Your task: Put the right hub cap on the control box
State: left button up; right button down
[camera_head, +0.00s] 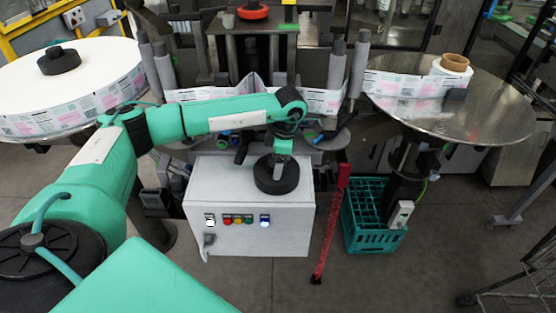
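The control box (240,190) is a white box with several coloured buttons on its front, low in the middle of the head view. A round black hub cap (277,178) is at the right part of its top; I cannot tell whether it rests there or is held just above. My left gripper (282,156) points down onto this cap from above and appears shut on its middle, where the grip is partly hidden. Another black hub cap (58,62) sits on the large white reel (100,62) at the left. My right gripper is not in view.
The right metal disc (480,115) carries a label strip and a small roll with a brown core (455,62), and no hub cap shows on it. A green crate (372,238) and a red bar (330,225) stand right of the box. The labeller's rollers (335,70) rise behind it.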

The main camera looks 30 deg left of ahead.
pick_arm(q)
jog(key=shift+r, duration=0.25)
notch_tip(320, 180, up, 12)
jog(key=w+d+b, duration=0.1)
jog(key=b, duration=0.3)
jog(key=shift+d+f, duration=0.15)
jog(key=shift+d, duration=0.1)
